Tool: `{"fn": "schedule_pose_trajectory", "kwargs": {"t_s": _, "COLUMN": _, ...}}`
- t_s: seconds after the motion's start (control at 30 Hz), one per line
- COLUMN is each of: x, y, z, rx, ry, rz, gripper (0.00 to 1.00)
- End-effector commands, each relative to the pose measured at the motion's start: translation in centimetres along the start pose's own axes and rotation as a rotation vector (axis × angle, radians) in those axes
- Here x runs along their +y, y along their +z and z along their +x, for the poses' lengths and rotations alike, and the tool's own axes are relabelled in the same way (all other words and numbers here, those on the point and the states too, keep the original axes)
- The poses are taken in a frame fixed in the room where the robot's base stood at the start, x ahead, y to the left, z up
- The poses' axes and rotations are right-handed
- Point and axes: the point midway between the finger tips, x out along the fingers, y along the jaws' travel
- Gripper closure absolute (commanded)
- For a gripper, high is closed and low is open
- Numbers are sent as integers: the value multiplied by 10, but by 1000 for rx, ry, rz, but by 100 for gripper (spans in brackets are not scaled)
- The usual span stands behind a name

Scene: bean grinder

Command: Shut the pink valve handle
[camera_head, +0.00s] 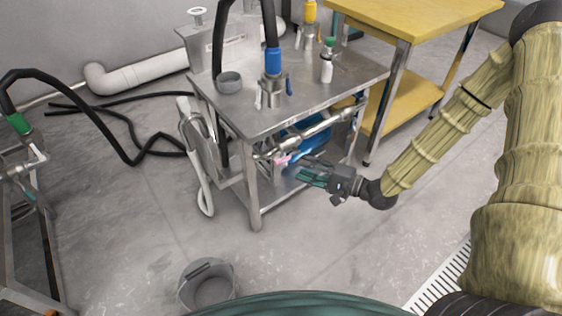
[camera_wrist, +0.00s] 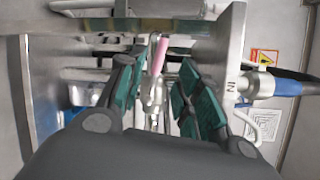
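The pink valve handle (camera_head: 282,160) is on the pipework under the front edge of the steel table (camera_head: 315,105). In the wrist view the pink handle (camera_wrist: 160,56) stands upright in the picture, above a metal valve body (camera_wrist: 153,98). My gripper (camera_head: 304,172) is just to the right of the handle, below the tabletop. In the wrist view my gripper (camera_wrist: 157,82) is open, with its green-padded fingers apart and the valve seen in the gap between them. Nothing is visibly held. I cannot tell whether a finger touches the handle.
A horizontal metal pipe (camera_head: 325,128) runs close above my gripper, and a blue rounded part (camera_head: 307,133) is behind it. A table leg (camera_head: 253,200) stands to the left. A yellow table (camera_head: 425,22) is behind right. A grey bucket (camera_head: 206,285) is on open floor.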

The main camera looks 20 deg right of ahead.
Motion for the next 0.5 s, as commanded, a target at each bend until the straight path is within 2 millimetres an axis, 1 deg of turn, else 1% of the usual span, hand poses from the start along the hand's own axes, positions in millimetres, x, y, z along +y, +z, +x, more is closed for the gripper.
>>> {"fn": "schedule_pose_trajectory", "kwargs": {"t_s": 0.1, "x": 3, "y": 0, "z": 21, "rx": -3, "ry": 1, "rz": -2, "gripper": 66}}
{"fn": "schedule_pose_trajectory", "kwargs": {"t_s": 0.3, "x": 3, "y": 0, "z": 53, "rx": -2, "ry": 1, "rz": -2, "gripper": 66}}
{"fn": "schedule_pose_trajectory", "kwargs": {"t_s": 0.5, "x": 2, "y": 0, "z": 76, "rx": -2, "ry": 2, "rz": -2, "gripper": 66}}
